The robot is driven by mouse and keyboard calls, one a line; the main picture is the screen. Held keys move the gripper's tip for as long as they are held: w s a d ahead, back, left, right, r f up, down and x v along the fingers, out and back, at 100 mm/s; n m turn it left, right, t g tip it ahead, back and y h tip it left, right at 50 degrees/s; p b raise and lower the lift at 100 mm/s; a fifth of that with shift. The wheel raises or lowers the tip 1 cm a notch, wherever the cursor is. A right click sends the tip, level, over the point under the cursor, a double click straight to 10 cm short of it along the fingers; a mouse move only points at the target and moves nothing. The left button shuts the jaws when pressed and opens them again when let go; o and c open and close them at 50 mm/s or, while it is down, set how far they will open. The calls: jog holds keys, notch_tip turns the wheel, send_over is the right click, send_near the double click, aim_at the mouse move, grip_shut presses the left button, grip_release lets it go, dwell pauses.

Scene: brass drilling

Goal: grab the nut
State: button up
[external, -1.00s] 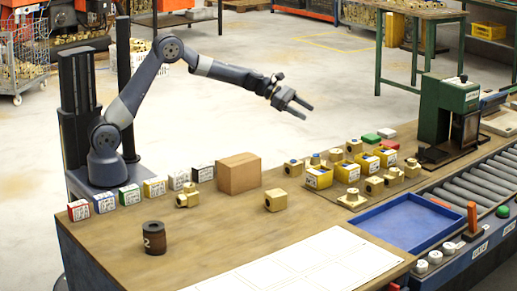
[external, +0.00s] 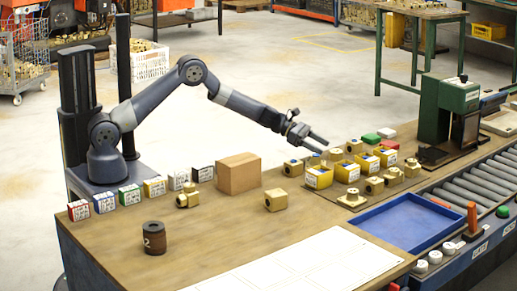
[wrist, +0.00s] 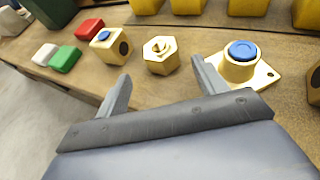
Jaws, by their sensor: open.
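A hexagonal brass nut (wrist: 160,55) with a raised round centre lies on the wooden bench in the wrist view, ahead of and between my fingertips. In the external view the nut (external: 336,154) is small, just right of my fingertips. My gripper (external: 322,146) reaches over the far bench edge with its fingers apart. In the wrist view my gripper (wrist: 160,74) is open and empty, with the nut beyond the tips and not visibly touched.
A blue-capped brass block (wrist: 108,45) stands left of the nut and a blue-capped flanged part (wrist: 240,62) right of it, near my right finger. Red (wrist: 90,28) and green (wrist: 65,58) blocks lie farther left. Yellow boxes (external: 346,172) stand beyond the nut.

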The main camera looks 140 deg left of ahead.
aim_at(330, 152)
jog(key=shift+f+p+x, duration=0.2)
jog(key=shift+p+x, duration=0.35)
jog(key=shift+x, duration=1.85)
jog(key=shift+d, duration=0.15)
jog(key=shift+c, duration=0.5)
jog(key=c, duration=1.2)
jog(key=shift+r, duration=0.1)
jog(key=shift+c, duration=0.2)
